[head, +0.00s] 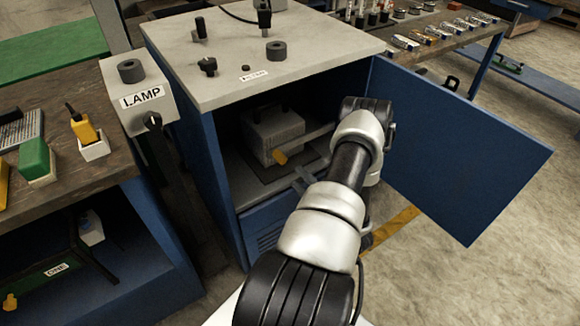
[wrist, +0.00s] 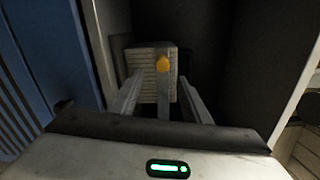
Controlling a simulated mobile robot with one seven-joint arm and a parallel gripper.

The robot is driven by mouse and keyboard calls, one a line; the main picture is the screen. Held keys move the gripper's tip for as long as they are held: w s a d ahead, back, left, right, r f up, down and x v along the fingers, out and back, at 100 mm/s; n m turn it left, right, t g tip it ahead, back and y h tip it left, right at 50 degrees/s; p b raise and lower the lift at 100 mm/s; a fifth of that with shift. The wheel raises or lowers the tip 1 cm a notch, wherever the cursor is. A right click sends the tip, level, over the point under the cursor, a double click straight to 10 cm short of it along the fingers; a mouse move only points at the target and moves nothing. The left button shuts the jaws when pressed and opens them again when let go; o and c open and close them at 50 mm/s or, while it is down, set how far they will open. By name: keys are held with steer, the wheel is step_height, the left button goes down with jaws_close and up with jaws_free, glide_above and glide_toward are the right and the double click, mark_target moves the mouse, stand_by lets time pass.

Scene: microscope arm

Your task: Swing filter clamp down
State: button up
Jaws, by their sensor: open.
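The filter clamp shows as a yellow tip (head: 280,157) in front of a pale grey box inside the open cabinet. In the wrist view the clamp's yellow tip (wrist: 162,64) stands at the top of a narrow grey bar, in front of the ribbed box face. My gripper (wrist: 160,82) is open, with one finger on each side of that bar. No finger clearly touches it. In the head view my gripper (head: 301,158) reaches into the cabinet from the right, close to the yellow tip. My arm hides part of the cabinet's right side.
The grey box (head: 275,131) sits on a dark plate within the cabinet. The blue door (head: 455,150) stands open to the right of my arm. The cabinet top (head: 325,45) carries several knobs. A LAMP box (head: 138,98) and workbench are at left.

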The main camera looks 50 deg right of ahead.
steer(key=v, duration=0.6)
steer(key=shift+s+p, duration=0.2)
steer(key=shift+p, duration=0.1)
steer(key=shift+w+r, duration=0.1)
